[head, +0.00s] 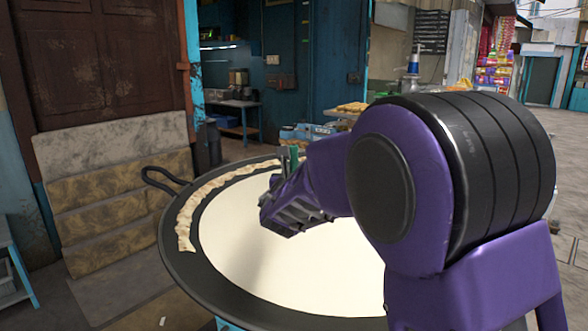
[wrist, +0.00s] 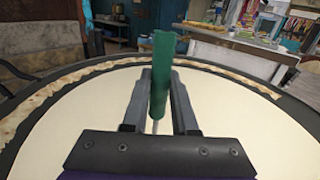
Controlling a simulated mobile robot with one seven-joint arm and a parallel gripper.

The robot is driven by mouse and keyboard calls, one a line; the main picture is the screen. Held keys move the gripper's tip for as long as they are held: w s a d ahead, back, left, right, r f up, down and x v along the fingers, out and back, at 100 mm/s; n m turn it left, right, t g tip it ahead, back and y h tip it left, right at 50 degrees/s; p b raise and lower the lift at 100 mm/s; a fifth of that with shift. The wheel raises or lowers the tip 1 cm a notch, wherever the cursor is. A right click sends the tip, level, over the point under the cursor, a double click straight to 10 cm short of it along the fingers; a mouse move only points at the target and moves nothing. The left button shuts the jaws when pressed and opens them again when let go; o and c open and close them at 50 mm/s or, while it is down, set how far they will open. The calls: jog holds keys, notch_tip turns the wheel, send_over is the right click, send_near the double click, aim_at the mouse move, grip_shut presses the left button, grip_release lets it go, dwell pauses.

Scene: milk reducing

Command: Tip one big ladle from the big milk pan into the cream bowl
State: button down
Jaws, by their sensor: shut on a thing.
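The big milk pan (head: 178,262) is a wide, dark, round pan filled with cream-white milk (head: 285,265). A wrinkled crust (head: 186,222) lines its inner edge. My gripper (head: 284,178) is over the pan and shut on the green handle (head: 293,156) of the ladle. In the wrist view the green handle (wrist: 161,75) stands nearly upright between the two fingers, with a thin metal shaft below it. The ladle's scoop is hidden, so I cannot tell whether it holds milk. I cannot make out the cream bowl in either view.
A looped dark handle (head: 165,177) sticks out at the pan's left. Behind the pan is a counter with blue trays (head: 305,132) and yellowish food (head: 352,107). My arm covers much of the right side.

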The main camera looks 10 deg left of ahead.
aim_at(292, 146)
jog(key=shift+r+p, duration=3.05)
jog(key=shift+r, duration=2.2)
jog(key=shift+a, duration=0.25)
jog(key=shift+s+a+f+n+p, duration=0.1)
jog(key=shift+a+f+n+p, duration=0.1)
jog(key=shift+a+n+p, duration=0.8)
jog(key=shift+a+f+n+p, duration=0.15)
jog(key=shift+a+n+p, duration=0.35)
jog(key=shift+a+p, duration=0.5)
jog(key=shift+a, duration=0.25)
jog(key=shift+b, duration=0.3)
